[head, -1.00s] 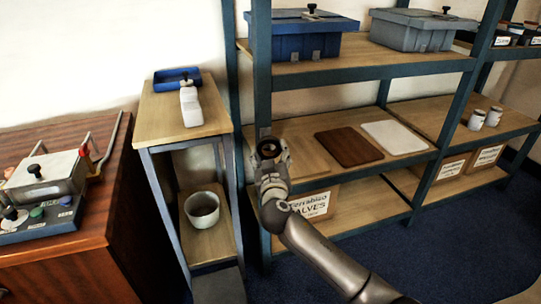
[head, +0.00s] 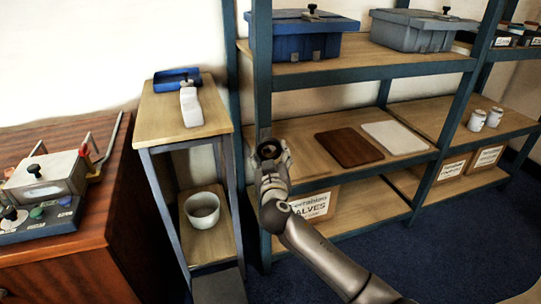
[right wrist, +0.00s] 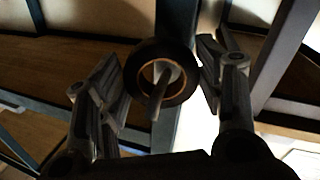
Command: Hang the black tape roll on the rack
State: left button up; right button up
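The black tape roll (right wrist: 137,80) is a dark ring with a brownish inner edge. In the right wrist view a grey peg (right wrist: 162,88) shows through its hole, so the roll appears to be around the peg. The roll also shows small in the head view (head: 268,150), in front of the blue rack's front post (head: 262,90). My right gripper (right wrist: 160,75) is open, with one finger on each side of the roll. A gap shows at the right finger; contact at the left finger is unclear. My left gripper is not in view.
The rack's middle shelf (head: 310,165) holds a brown board (head: 348,147) and a white board (head: 395,138). A blue bin (head: 300,40) stands above. To the left are a narrow stand (head: 165,110) with a white bottle (head: 191,107) and a wooden cabinet (head: 75,262).

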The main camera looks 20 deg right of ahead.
jog(key=o, duration=0.4)
